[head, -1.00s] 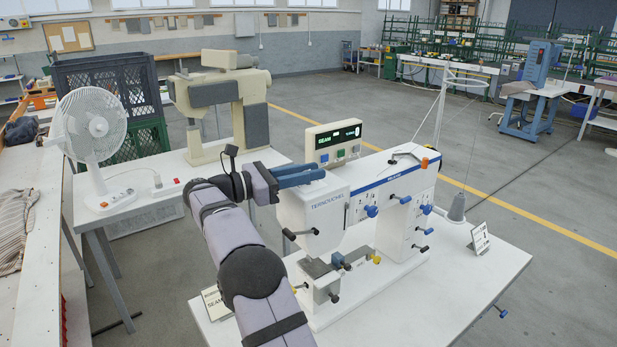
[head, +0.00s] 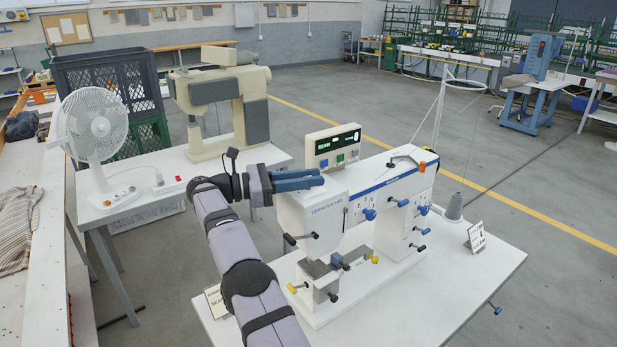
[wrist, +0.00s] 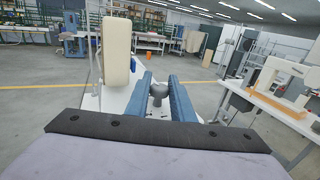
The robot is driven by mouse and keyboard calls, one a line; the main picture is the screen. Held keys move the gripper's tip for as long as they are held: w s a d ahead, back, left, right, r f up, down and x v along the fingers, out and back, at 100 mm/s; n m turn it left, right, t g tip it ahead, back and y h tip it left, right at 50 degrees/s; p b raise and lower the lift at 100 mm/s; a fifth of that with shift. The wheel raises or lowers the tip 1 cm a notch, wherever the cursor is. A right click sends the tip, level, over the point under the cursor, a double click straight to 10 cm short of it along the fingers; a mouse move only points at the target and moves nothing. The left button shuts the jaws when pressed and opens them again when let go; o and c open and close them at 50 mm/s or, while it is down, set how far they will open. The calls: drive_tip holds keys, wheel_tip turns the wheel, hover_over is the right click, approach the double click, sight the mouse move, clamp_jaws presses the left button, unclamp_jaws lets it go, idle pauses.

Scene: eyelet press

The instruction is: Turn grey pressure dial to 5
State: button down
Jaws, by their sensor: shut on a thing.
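The eyelet press is a white machine (head: 388,186) with blue lettering on a white table. My gripper (head: 322,177) reaches over the top of its left head with two blue fingers. In the wrist view, my gripper (wrist: 160,78) has its fingers on either side of a small grey dial (wrist: 158,91) and is shut on it. The dial has a round top on a narrower stem. In the head view the fingers hide the dial. Its scale and pointer cannot be read.
A display box (head: 333,146) with a green readout and coloured buttons stands just behind the fingers. A thread stand (head: 453,200) rises at the right. Several blue, black and yellow knobs stick out of the press front. A white fan (head: 98,140) stands on the left table.

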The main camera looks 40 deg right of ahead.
drive_tip(key=c, duration=1.5)
unclamp_jaws()
drive_tip(key=shift+r, duration=0.15)
drive_tip(key=shift+c, duration=0.2)
wheel_tip(320, 180, up, 10)
drive_tip(key=p, duration=0.7)
drive_tip(key=shift+p, duration=0.35)
